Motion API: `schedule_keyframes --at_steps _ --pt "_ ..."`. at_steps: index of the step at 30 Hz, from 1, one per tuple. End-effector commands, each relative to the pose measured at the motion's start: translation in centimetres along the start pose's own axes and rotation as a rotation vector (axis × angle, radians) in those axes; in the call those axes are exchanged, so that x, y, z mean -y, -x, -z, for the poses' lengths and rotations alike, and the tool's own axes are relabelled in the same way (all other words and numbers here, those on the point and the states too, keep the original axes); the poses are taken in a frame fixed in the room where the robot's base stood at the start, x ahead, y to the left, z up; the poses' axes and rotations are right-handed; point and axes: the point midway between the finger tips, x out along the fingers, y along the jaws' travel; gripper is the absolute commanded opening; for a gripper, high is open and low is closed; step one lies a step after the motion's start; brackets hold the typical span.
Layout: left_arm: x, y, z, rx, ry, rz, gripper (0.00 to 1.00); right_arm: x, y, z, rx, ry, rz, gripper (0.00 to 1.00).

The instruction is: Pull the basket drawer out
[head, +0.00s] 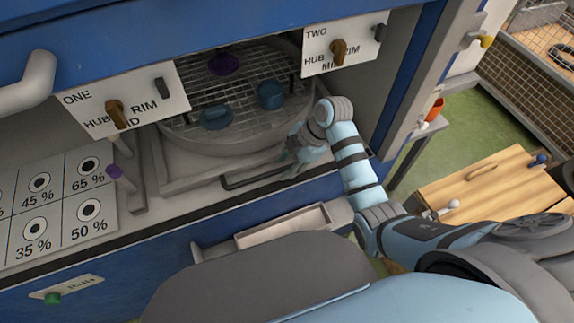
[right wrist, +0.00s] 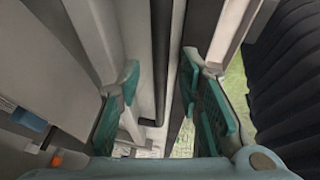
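The basket drawer is a grey slide (head: 185,188) inside the blue cabinet's recess, carrying a round turntable (head: 205,140) with a wire grid on top. A dark bar handle (head: 250,179) runs along its front edge. My right gripper (head: 292,158) is at the right end of this handle, partly hidden by its own wrist. In the right wrist view the teal fingers (right wrist: 160,112) are spread apart, and the dark handle bar (right wrist: 160,60) shows in the gap between them. I cannot see contact with either finger. My left gripper is in neither view.
Blue and purple knobbed pieces (head: 270,95) sit on the grid. A card marked ONE (head: 150,90) and a card marked TWO (head: 345,40) with levers flank the opening. A wooden cabinet (head: 490,185) stands at right.

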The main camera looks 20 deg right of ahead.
Motion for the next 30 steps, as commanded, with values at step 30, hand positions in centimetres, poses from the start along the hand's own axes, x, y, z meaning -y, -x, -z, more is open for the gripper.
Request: schedule_keyframes --at_steps 30 --pt "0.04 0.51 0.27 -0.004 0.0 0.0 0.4 0.04 -0.09 -0.33 0.003 -0.009 0.001 0.0"
